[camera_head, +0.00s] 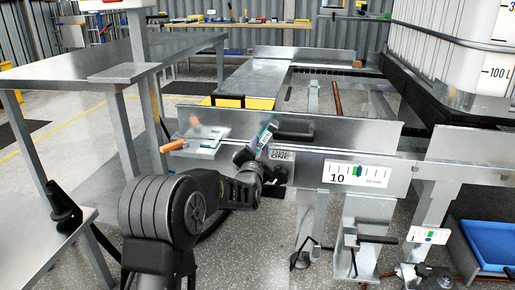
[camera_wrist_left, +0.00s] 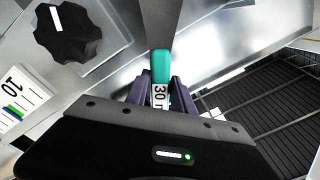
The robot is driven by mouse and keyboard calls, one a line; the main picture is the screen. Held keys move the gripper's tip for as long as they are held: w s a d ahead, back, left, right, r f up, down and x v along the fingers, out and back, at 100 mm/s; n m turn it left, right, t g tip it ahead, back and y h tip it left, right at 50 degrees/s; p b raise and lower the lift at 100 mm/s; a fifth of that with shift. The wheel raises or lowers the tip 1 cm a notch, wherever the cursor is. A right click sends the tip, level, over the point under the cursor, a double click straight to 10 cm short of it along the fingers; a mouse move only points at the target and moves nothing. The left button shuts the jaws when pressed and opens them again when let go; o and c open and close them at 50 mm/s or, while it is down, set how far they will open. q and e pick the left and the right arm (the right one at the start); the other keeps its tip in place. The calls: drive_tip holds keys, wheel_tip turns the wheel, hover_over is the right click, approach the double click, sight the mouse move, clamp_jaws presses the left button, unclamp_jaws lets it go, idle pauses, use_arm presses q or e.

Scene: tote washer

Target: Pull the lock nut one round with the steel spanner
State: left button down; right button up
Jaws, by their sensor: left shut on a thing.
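My left gripper (camera_head: 262,148) is in the middle of the head view, in front of the grey panel. It is shut on the steel spanner (camera_head: 266,135), whose teal handle with a white label shows above the fingers. In the left wrist view the fingers (camera_wrist_left: 159,92) grip the handle across its white label, which reads 30. The teal part of the spanner (camera_wrist_left: 161,66) is just beyond, and a steel shank runs to the top edge. The spanner's far end is out of that view. I cannot make out the lock nut in either view. My right gripper is not in view.
A black lobed knob (camera_wrist_left: 80,35) is close left of the spanner in the wrist view. A scale plate marked 10 (camera_head: 357,175) is on the panel. An orange-handled tool (camera_head: 172,146) lies left of the gripper. A metal table (camera_head: 120,55) stands at left, a blue tub (camera_head: 492,245) at lower right.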

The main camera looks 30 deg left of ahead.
use_arm(q)
drive_tip(key=shift+w+d+f+n+h+b, duration=0.15)
drive_tip(key=shift+d+f+n+h+b, duration=0.35)
drive_tip(key=shift+d+n+b, duration=0.15)
idle(1.1)
drive_tip(key=shift+a+r, duration=0.1)
idle(0.3)
drive_tip(key=shift+a+n, duration=0.15)
drive_tip(key=shift+n, duration=0.1)
drive_tip(key=shift+a+r, duration=0.1)
drive_tip(key=shift+a, duration=0.1)
drive_tip(key=shift+s, duration=0.25)
drive_tip(key=shift+a+r+v, duration=0.1)
drive_tip(key=shift+r+v, duration=0.05)
drive_tip(key=shift+v, duration=0.75)
drive_tip(key=shift+a+r+v, duration=0.1)
drive_tip(key=shift+a+v, duration=0.05)
drive_tip(key=shift+v, duration=0.7)
drive_tip(key=s, duration=0.2)
drive_tip(key=shift+s+d+n, duration=0.3)
drive_tip(key=shift+s+d, duration=0.1)
